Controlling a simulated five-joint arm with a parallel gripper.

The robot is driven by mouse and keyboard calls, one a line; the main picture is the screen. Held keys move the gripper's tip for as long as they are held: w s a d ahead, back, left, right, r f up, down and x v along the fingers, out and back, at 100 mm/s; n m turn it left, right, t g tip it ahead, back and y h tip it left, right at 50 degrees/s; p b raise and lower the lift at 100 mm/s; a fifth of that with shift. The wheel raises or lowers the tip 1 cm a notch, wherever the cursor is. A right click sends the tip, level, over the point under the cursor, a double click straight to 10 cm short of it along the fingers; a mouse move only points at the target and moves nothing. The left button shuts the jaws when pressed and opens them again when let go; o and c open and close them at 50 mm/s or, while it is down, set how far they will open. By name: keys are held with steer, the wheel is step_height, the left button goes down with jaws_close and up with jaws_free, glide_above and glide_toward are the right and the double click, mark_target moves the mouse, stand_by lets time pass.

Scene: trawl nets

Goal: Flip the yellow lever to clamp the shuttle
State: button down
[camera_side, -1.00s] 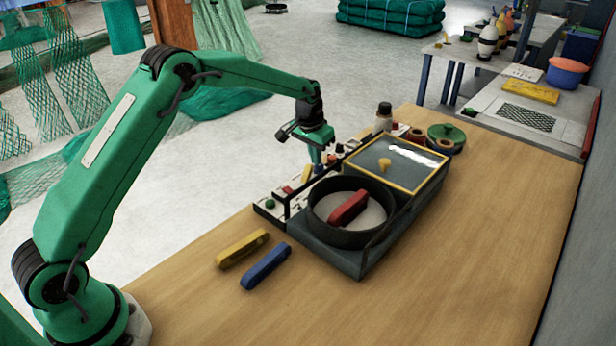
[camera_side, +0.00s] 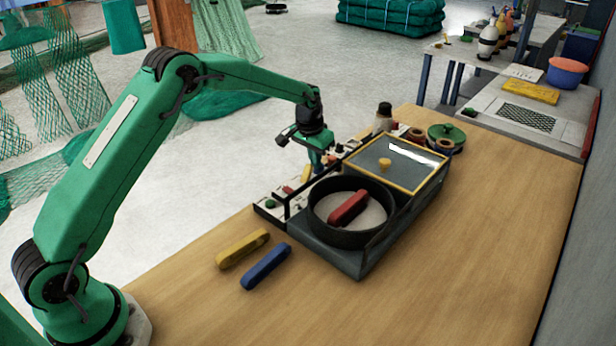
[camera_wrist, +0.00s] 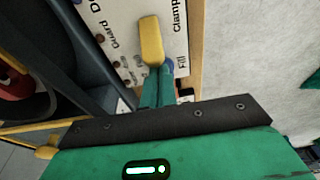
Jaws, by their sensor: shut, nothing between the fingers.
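The yellow lever (camera_wrist: 151,40) stands out from a white labelled panel in the wrist view. It shows small in the side view (camera_side: 306,174). My gripper (camera_wrist: 157,72) is shut and empty, its green fingertips close to the lever's near end. I cannot tell whether they touch it. In the side view my gripper (camera_side: 317,168) points down over the panel strip, beside the lever. The red shuttle (camera_side: 347,208) lies in the round dark holder (camera_side: 313,222). Only part of a red shape shows at the left edge of the wrist view.
The panel, with printed words including "Clamp" and "Fill", runs beside the dark machine base (camera_side: 345,263). A yellow-framed clear lid (camera_side: 420,187) covers its far part. A yellow bar (camera_side: 243,248) and a blue bar (camera_side: 265,266) lie on the table. The table's right side is clear.

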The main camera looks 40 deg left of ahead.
steer(key=shift+s, duration=0.8)
steer(key=shift+s+f, duration=0.25)
steer(key=shift+s, duration=0.35)
steer(key=shift+w+r, duration=0.1)
steer(key=shift+r, duration=0.1)
steer(key=shift+w+r, duration=0.15)
steer(key=shift+r, duration=0.35)
step_height(320, 180, up, 6)
steer(key=w, duration=0.1)
stand_by(0.4)
